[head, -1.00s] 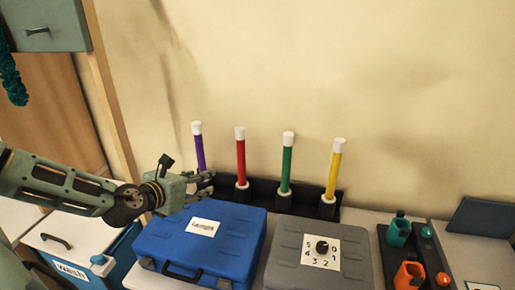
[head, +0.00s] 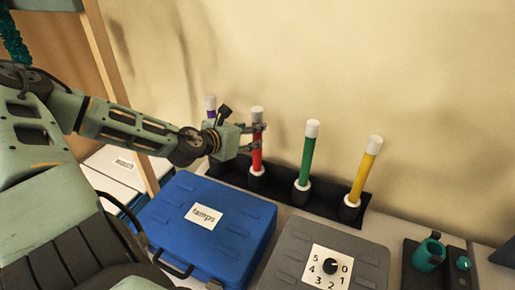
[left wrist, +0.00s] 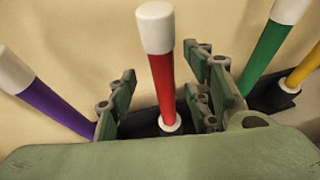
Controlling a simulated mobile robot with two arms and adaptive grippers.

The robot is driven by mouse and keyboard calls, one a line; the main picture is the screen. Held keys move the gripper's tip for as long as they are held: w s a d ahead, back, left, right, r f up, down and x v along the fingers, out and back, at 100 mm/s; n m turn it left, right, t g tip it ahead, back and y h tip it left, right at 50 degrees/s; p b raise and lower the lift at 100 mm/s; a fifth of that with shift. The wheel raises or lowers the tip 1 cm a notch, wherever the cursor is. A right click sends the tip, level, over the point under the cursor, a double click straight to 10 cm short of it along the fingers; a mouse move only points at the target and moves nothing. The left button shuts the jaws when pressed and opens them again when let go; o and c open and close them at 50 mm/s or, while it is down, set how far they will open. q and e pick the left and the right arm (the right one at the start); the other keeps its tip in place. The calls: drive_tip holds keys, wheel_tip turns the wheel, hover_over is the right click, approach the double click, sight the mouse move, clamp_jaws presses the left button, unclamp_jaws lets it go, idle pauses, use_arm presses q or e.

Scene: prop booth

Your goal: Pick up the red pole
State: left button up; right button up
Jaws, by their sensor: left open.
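The red pole (head: 257,143) with a white cap stands upright in a black rack (head: 232,178) against the wall. It also shows in the left wrist view (left wrist: 163,88), between the two fingers. My left gripper (head: 260,138) is open, with its fingers on either side of the red pole's upper half. In the left wrist view the left gripper's fingers (left wrist: 163,98) stand apart from the pole, with a gap on each side. My right gripper is not in view.
The purple pole (left wrist: 55,102) stands close to the left finger, and the green pole (head: 307,155) and yellow pole (head: 364,172) stand to the right. A blue case (head: 215,240) and a grey case (head: 290,250) lie in front of the rack.

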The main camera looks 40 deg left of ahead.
sight(257, 151)
use_arm(q)
drive_tip(key=shift+p+x, duration=0.4)
drive_tip(key=shift+x, duration=1.85)
drive_tip(key=shift+d+f, duration=0.1)
drive_tip(key=shift+d, duration=0.05)
clamp_jaws()
